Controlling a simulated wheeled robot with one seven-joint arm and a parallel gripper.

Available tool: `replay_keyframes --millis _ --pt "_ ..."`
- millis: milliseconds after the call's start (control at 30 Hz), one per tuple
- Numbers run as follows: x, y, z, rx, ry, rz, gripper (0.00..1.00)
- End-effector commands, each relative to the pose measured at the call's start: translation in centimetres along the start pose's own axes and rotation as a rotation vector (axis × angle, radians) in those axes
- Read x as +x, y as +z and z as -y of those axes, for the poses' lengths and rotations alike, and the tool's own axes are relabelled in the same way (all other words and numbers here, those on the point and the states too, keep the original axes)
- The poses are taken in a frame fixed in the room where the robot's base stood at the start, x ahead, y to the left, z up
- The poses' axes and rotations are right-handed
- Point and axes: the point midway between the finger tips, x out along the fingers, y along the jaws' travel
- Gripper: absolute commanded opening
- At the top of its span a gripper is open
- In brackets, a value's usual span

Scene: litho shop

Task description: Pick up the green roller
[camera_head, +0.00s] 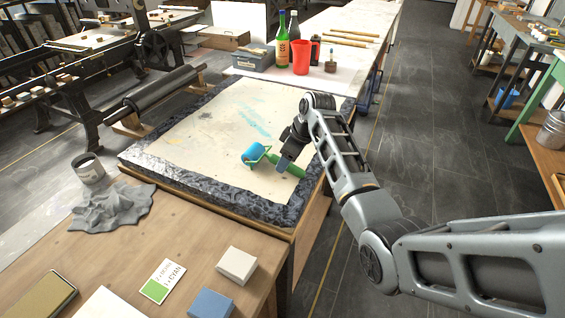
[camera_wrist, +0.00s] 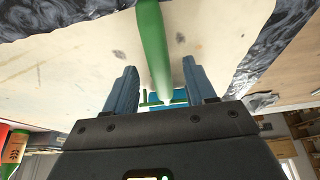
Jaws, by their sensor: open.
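The green roller lies on the pale stone slab (camera_head: 200,140). Its blue roller head (camera_head: 254,152) is to the left and its green handle (camera_head: 292,169) points right. My gripper (camera_head: 284,163) is over the handle, close to the slab, with its fingers pointing down. In the wrist view the green handle (camera_wrist: 153,40) runs between my two open blue fingers (camera_wrist: 159,68), with space on both sides. Part of the blue head shows beyond, mostly hidden by the gripper body.
A crumpled grey cloth (camera_head: 112,207) and a metal can (camera_head: 89,168) are at the slab's left. The front bench holds a colour card (camera_head: 163,281) and small boxes (camera_head: 237,265). Bottles (camera_head: 282,45), a red jug (camera_head: 301,58) and a grey bin (camera_head: 254,59) stand behind.

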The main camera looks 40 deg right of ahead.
Motion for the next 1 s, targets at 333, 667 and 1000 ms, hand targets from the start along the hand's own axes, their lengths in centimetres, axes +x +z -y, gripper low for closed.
replay_keyframes --millis 333,667,1000 --pt "0.83 -0.03 0.02 -0.001 0.001 -0.001 0.54" --pt "0.81 -0.02 0.02 0.0 0.001 -0.001 0.23" --pt "0.8 -0.02 0.02 -0.001 0.001 -0.001 0.0"
